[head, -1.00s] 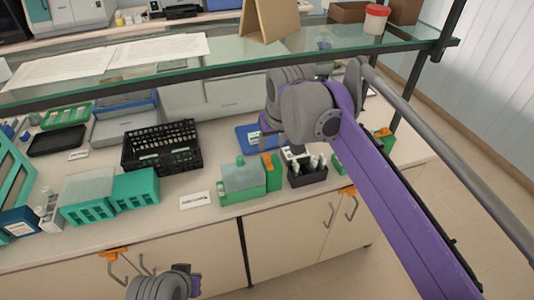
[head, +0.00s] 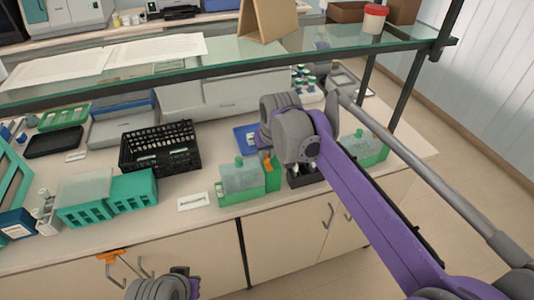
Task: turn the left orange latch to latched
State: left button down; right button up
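Another orange piece (head: 268,166) stands upright at the right side of a green-based box (head: 240,183) on the bench. My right arm's grey wrist (head: 297,135) is above and just right of that box.
A black basket (head: 160,147) and green racks (head: 133,189) stand to the left. A glass shelf (head: 225,68) crosses above the bench.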

grip_shut()
